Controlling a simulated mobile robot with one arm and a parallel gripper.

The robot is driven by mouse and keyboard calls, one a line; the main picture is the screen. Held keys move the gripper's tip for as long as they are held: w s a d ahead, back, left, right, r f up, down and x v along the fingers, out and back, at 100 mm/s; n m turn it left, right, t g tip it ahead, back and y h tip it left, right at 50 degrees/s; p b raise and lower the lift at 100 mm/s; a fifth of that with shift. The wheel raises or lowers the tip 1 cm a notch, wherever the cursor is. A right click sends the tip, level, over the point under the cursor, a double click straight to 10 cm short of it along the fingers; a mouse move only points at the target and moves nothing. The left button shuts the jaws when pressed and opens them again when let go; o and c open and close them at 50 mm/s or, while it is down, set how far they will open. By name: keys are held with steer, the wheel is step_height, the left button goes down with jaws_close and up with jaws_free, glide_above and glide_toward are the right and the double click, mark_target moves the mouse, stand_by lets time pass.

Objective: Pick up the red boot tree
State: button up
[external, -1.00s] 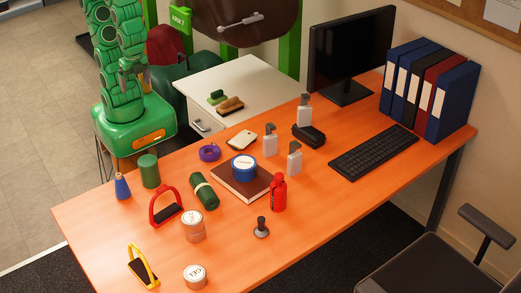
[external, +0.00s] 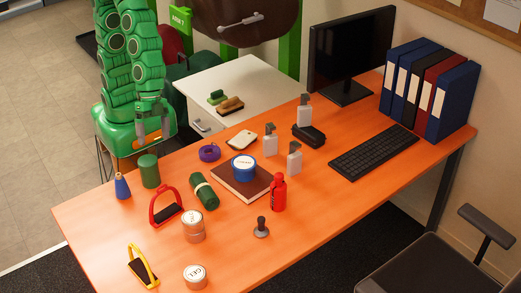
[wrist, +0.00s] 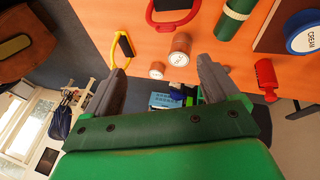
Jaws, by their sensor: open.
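I cannot clearly make out a red boot tree. A small red bottle-shaped object (external: 278,194) stands upright on the orange desk, right of a brown book, and it also shows at the right in the wrist view (wrist: 265,78). I cannot tell if it is the boot tree. A red stirrup (external: 165,206) with a black tread stands at the desk's left part. My gripper (wrist: 161,66) is open and empty, its two grey fingers apart. In the external view it hangs low over my green base, away from the desk objects, and its fingers are hard to see.
The orange desk (external: 330,205) carries a yellow stirrup (external: 143,267), metal tins (external: 194,226), a green roll (external: 204,192), a blue tub (external: 244,167) on the book, a green canister (external: 149,171) and white bottles (external: 294,158). A monitor and binders stand behind. The front right is clear.

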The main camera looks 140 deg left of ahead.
steer(key=w+a+f+n+t+y, duration=0.1)
steer(key=w+f+t, duration=0.1)
steer(key=w, duration=0.4)
steer(key=w+a+f+n+t, duration=0.1)
steer(key=w+f, duration=0.1)
steer(key=w, duration=0.5)
steer(key=n+t+y, duration=0.1)
steer(key=n+y, duration=0.6)
steer(key=y, duration=0.5)
glide_toward(284, 189)
steer(key=f, duration=0.1)
steer(key=a+f, duration=0.1)
steer(key=shift+w+a+f, duration=0.25)
steer(key=shift+a+f, duration=0.05)
steer(key=shift+s+a+f+y, duration=0.1)
steer(key=shift+s+a+y, duration=0.05)
steer(key=shift+a+y, duration=0.3)
steer(key=shift+a+f, duration=0.1)
steer(key=shift+a, duration=0.1)
steer(key=shift+x, duration=3.7)
